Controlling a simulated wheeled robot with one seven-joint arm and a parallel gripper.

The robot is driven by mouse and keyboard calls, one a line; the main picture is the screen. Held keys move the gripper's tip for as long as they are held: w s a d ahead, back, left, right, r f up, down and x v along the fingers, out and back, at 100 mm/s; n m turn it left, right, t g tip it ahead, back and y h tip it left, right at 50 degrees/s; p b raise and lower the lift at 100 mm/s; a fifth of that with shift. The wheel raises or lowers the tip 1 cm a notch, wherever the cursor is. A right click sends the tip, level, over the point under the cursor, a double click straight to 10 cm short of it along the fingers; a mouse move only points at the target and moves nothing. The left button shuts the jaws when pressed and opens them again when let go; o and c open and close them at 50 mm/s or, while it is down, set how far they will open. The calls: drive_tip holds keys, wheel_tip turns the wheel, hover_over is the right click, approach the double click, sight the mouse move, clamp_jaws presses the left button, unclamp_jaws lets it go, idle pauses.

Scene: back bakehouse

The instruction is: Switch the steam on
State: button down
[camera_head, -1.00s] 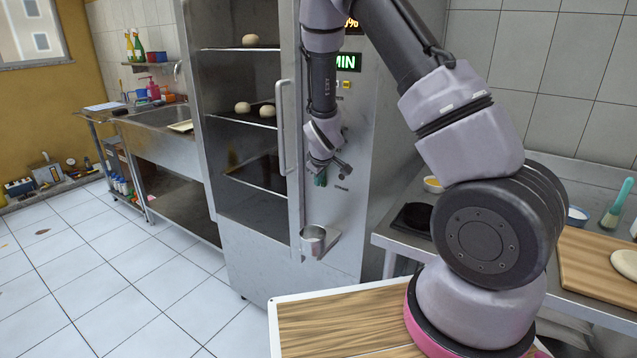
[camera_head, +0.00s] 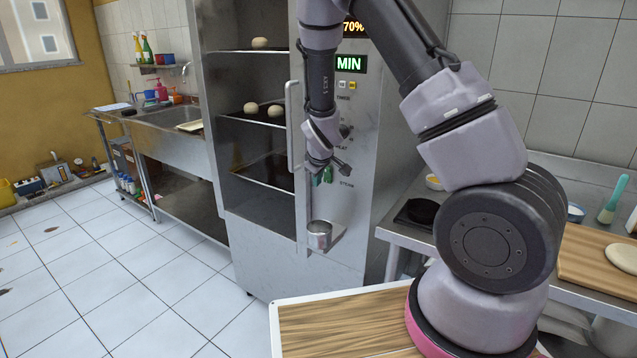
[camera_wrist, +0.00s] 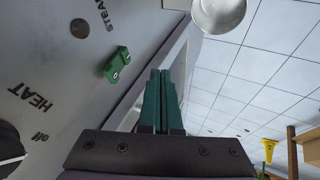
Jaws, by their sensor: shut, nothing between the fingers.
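The front panel of the steel cabinet (camera_head: 358,130) carries a label reading like STEAM (camera_wrist: 104,15) with a round dark disc (camera_wrist: 79,28) beside it. A green switch (camera_wrist: 117,65) with light marks sticks out between that label and the HEAT label (camera_wrist: 32,97); it also shows in the head view (camera_head: 328,174). I cannot tell which way it is set. My gripper (camera_wrist: 160,75) is shut and empty, its green fingers together. In the wrist view the fingertips lie just right of the switch, apparently apart from it; the head view shows my gripper (camera_head: 317,181) close to the panel.
A metal cup (camera_head: 320,234) sits on a bracket below the switch and shows at the wrist view's top (camera_wrist: 218,12). A vertical door handle (camera_head: 292,125) stands left of my gripper. A dark knob (camera_wrist: 8,145) is at the wrist view's left edge. Tiled floor (camera_head: 130,270) is open at left.

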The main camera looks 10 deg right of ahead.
drive_tip(key=s+a+r, duration=0.1)
drive_tip(key=s+r, duration=0.3)
drive_tip(key=s, duration=0.1)
drive_tip(key=shift+a+r, duration=0.25)
drive_tip(key=s+d+r+m+y, duration=0.1)
drive_tip(key=s+d+r+m, duration=0.2)
drive_tip(key=s+r, duration=0.45)
drive_tip(key=s+d+r+m+y, duration=0.1)
drive_tip(key=s+d+r+m, duration=0.25)
drive_tip(key=r, duration=0.65)
drive_tip(key=s+d+r+m+y, duration=0.1)
drive_tip(key=s+d+r+m, duration=0.15)
drive_tip(key=s+r, duration=0.45)
drive_tip(key=s+r+m, duration=0.3)
drive_tip(key=s+r, duration=0.1)
drive_tip(key=s, duration=0.3)
drive_tip(key=shift+s+d+r, duration=0.3)
drive_tip(key=shift+r, duration=0.05)
